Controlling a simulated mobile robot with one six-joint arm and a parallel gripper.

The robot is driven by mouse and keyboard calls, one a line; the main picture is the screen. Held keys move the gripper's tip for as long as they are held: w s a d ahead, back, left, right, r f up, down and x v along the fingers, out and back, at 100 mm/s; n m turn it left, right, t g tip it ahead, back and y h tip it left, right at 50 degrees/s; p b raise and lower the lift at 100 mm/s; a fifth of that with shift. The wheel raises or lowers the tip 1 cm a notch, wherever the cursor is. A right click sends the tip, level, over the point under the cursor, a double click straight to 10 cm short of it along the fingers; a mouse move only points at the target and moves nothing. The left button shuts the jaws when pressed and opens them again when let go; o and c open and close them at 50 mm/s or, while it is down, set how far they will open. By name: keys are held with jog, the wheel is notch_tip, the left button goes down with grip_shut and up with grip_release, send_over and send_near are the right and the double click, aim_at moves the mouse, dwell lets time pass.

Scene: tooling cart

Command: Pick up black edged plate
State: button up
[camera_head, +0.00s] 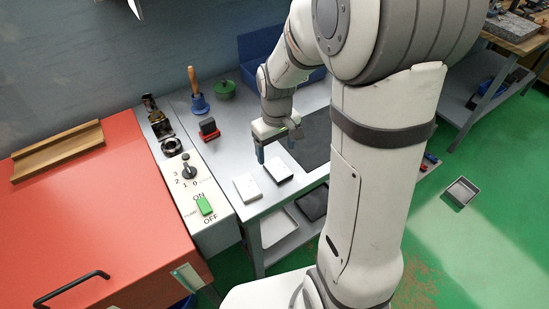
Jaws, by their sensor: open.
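The black edged plate (278,170) is a small white block with a dark side. It lies flat on the grey cart top (226,171). My gripper (275,154) points down just behind and above the plate in the picture, with its two blue-grey fingers apart and nothing seen between them. Whether the fingertips overlap the plate's far edge I cannot tell. A similar plain white plate (247,187) lies just left of the black edged plate, with a small gap between them.
A red block with a black top (208,130), a blue bell-shaped tool with a wooden handle (199,103) and a green pot (225,89) stand behind left. A dark mat (311,143) lies right. The control panel (191,188) borders the cart's left side.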

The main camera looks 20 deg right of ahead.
aim_at(278, 168)
jog(key=f, duration=0.7)
jog(key=shift+d+f+p, duration=0.25)
jog(key=shift+f+p, duration=0.05)
jog(key=shift+p, duration=0.1)
jog(key=shift+c, duration=0.2)
jog(key=c, duration=1.4)
jog(key=shift+r, duration=0.1)
